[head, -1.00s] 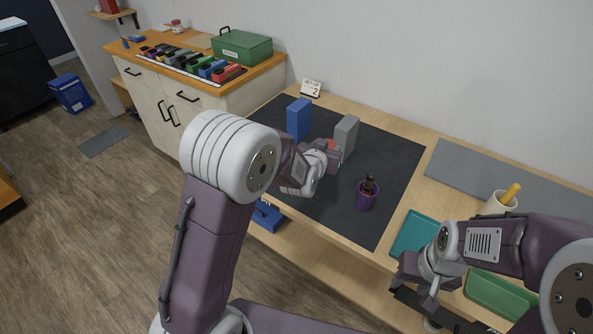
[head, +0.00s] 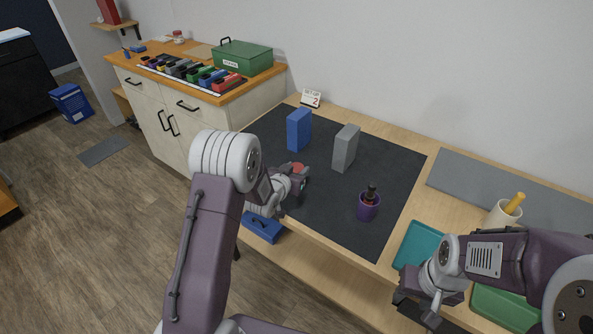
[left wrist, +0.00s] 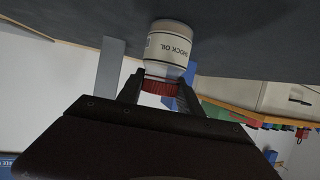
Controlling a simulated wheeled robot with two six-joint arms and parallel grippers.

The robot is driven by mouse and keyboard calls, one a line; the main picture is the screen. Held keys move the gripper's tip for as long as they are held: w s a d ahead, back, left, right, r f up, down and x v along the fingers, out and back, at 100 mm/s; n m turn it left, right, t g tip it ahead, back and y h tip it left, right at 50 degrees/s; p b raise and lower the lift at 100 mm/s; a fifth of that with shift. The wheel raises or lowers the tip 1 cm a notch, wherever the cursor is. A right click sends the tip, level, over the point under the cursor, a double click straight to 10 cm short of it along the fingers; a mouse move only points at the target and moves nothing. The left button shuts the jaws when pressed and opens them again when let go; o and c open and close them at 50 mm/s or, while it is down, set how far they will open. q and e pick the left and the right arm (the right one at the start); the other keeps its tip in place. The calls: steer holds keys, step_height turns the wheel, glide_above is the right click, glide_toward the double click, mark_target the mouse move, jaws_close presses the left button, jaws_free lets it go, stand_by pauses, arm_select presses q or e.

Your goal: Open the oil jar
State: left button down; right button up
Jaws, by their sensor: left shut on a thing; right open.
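The oil jar (left wrist: 170,48) is a white, clear-ended jar labelled "SHOCK OIL", with a red lid (left wrist: 160,86). The left wrist view shows it upside down, its base end toward the dark mat; I cannot tell whether it touches. The lid appears to be on the jar. My left gripper (left wrist: 160,92) is shut on the red lid, one finger on each side. In the head view the red lid (head: 297,167) shows at my left gripper (head: 298,181), which hides the jar body. My right gripper (head: 421,311) is open and empty near the table's front edge.
A blue block (head: 299,130) and a grey block (head: 345,148) stand on the dark mat (head: 395,180). A teal tray (head: 418,243) and a green tray (head: 503,309) lie further right.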

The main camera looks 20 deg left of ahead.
arm_select(q)
steer(key=shift+r, duration=0.1)
steer(key=shift+s, duration=0.1)
steer(key=c, duration=0.8)
jaws_free()
steer(key=shift+f, duration=0.2)
